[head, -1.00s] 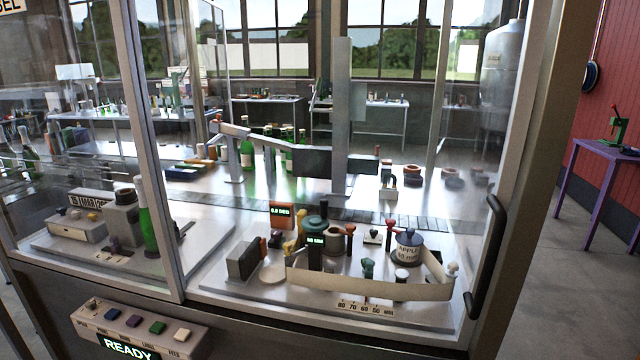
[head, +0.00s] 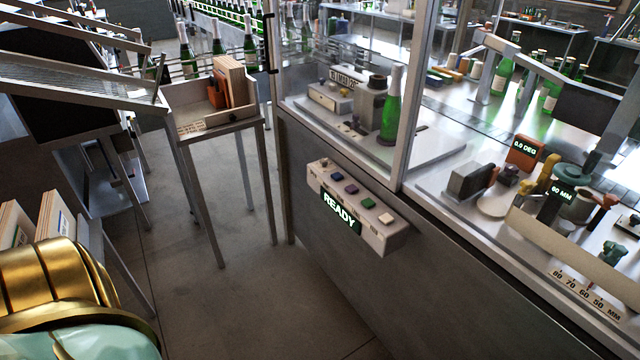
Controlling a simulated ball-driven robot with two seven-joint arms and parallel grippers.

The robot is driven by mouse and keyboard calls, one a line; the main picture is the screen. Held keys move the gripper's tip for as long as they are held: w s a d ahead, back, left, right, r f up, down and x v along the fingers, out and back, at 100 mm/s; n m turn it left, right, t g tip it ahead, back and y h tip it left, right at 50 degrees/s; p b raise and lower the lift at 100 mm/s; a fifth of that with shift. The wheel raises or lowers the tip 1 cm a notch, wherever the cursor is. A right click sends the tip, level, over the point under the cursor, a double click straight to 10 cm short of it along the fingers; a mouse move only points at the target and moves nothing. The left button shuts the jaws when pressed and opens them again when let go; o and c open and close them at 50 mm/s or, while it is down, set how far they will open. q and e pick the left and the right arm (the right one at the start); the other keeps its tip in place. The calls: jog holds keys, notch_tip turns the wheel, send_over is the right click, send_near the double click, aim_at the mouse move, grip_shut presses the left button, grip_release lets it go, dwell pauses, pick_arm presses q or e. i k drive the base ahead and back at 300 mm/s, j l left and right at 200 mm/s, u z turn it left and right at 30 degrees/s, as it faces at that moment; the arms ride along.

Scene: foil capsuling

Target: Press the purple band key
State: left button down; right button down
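A pale control box (head: 375,232) is mounted on the outside of the machine's dark front panel, with a lit green "READY" display (head: 341,212) on its front face. On its sloping top is a row of small square keys. A cream key (head: 386,218) is at the right end. A small knob (head: 323,163) is at the left end. The key lettering is too small to read. Neither of my grippers is in view, and nothing touches the keys.
The machine's glazed frame post (head: 417,100) rises behind the box. A tall metal stand with a tray (head: 215,122) stands to the left. The floor (head: 290,300) in front of the box is clear. A gold and mint part of mine fills the lower left.

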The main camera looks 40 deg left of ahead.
aim_at(351, 189)
jog(key=u, duration=1.05)
